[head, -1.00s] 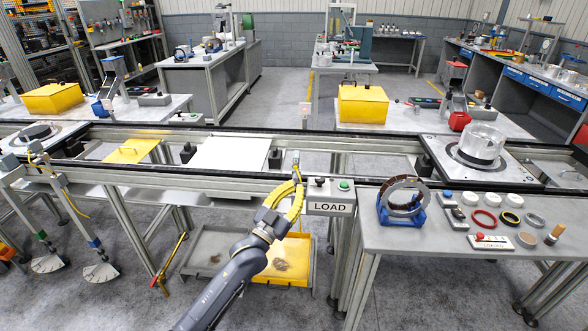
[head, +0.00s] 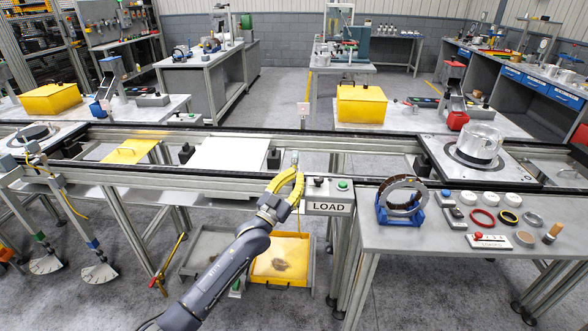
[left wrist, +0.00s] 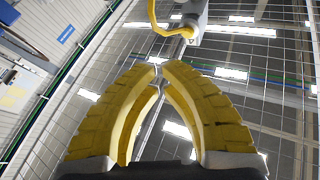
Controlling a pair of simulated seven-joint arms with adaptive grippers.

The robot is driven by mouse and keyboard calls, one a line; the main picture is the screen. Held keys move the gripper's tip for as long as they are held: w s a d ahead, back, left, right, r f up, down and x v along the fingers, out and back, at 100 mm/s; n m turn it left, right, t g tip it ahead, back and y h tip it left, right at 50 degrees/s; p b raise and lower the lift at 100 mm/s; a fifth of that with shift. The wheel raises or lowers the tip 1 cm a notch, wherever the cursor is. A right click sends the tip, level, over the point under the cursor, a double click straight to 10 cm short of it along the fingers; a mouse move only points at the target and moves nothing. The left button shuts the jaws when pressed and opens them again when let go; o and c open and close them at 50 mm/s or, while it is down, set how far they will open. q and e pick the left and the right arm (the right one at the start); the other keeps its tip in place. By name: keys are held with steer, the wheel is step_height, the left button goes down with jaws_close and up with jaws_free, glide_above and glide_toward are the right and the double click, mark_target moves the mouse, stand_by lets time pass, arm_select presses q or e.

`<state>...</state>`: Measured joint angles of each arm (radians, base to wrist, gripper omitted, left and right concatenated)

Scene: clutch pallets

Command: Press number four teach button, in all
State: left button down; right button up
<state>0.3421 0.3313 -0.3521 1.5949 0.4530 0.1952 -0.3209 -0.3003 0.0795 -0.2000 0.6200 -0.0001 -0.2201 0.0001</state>
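My left gripper (head: 296,172) has yellow ribbed fingers, reaching up at the near rail of the conveyor. Its fingertips are together in the left wrist view (left wrist: 159,74), with nothing seen between them. A small silver fitting (head: 295,157) stands at the rail just beyond the tips; contact cannot be told. A grey device with a yellow cable (left wrist: 190,18) is above the fingertips in the wrist view. No button numbered four can be read. My right gripper is not in view.
A bench (head: 400,240) at right holds a blue-stand ring and several small parts. A yellow tray (head: 282,262) is low behind my left arm.

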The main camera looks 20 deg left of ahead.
arm_select(q)
steer(key=shift+w+a, duration=0.2)
steer(key=shift+w, duration=0.9)
steer(key=shift+w+a, duration=0.2)
steer(key=shift+w, duration=0.75)
stand_by(1.7)
steer(key=shift+s, duration=0.15)
steer(key=shift+s+d, duration=0.2)
steer(key=shift+s, duration=0.6)
steer(key=shift+s+d, duration=0.25)
steer(key=shift+s, duration=1)
steer(key=shift+s+d, duration=0.2)
steer(key=shift+s, duration=1)
